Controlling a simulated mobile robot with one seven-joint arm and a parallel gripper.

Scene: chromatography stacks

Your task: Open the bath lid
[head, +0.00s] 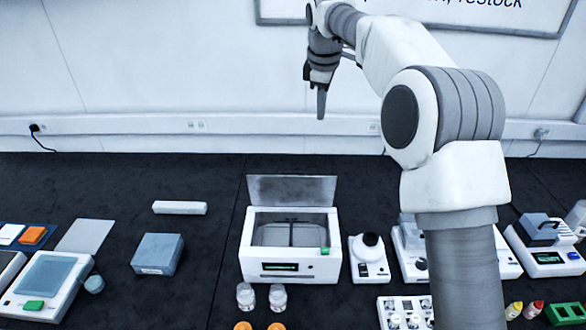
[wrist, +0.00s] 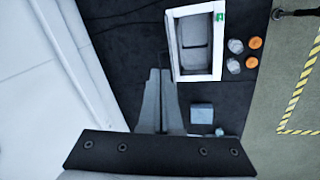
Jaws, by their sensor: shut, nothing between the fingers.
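The bath (head: 290,268) is a white box on the dark bench, with a small display and a green patch on its front. Its grey translucent lid (head: 292,190) stands upright along the back edge, so the bath is open and its divided interior shows. The bath also shows from above in the wrist view (wrist: 198,75), with its inside uncovered. My gripper (head: 321,106) is raised well above the bench, behind and above the lid, pointing down and touching nothing. In the wrist view my gripper's fingers (wrist: 160,75) are together and empty.
My arm hides part of the right side.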

